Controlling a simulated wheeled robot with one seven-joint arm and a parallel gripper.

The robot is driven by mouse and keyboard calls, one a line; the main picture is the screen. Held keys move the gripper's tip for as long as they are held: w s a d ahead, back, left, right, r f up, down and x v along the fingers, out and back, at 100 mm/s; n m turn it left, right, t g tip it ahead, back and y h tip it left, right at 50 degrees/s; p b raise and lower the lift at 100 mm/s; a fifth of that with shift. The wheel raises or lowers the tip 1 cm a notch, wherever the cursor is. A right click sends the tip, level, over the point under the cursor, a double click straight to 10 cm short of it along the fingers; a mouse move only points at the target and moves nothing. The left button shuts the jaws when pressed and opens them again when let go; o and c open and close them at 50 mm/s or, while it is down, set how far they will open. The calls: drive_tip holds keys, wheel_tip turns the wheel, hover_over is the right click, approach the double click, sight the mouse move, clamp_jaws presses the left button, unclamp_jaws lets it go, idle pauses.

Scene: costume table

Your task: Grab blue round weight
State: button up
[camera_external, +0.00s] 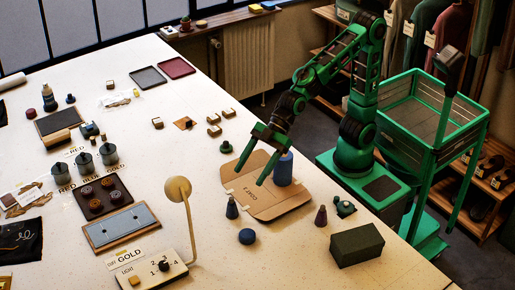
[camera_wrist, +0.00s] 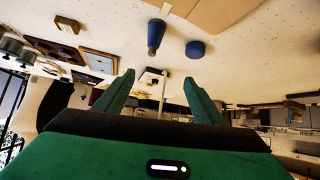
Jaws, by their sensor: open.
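The blue round weight (camera_external: 247,236) is a short dark blue disc on the white table, in front of the cardboard piece. It also shows in the wrist view (camera_wrist: 195,49), at the top and right of centre. My gripper (camera_external: 245,177) is open and empty, with its green fingers pointing down over the cardboard, apart from the weight. In the wrist view my fingers (camera_wrist: 158,78) are spread wide with nothing between them close by.
A taller blue cylinder (camera_external: 284,168) stands on the cardboard (camera_external: 268,206), right of my fingers. A purple cone (camera_external: 321,215), a teal piece (camera_external: 345,207) and a dark green box (camera_external: 357,244) lie to the right. A tall lamp-like stand (camera_external: 190,225) rises left of the weight.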

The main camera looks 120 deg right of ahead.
drive_tip(key=w+a+n+t+y, duration=0.15)
drive_tip(key=w+a, duration=0.25)
drive_tip(key=a, duration=0.5)
drive_tip(key=y, duration=0.1)
approach(249, 231)
drive_tip(key=x, duration=0.4)
drive_tip(key=shift+w+r, duration=0.15)
drive_tip(key=shift+r, duration=0.05)
drive_tip(key=shift+f+x, duration=0.15)
drive_tip(key=shift+x, duration=1.2)
drive_tip(key=shift+f+x, duration=0.15)
drive_tip(key=shift+x, duration=1.2)
drive_tip(key=c, duration=1.4)
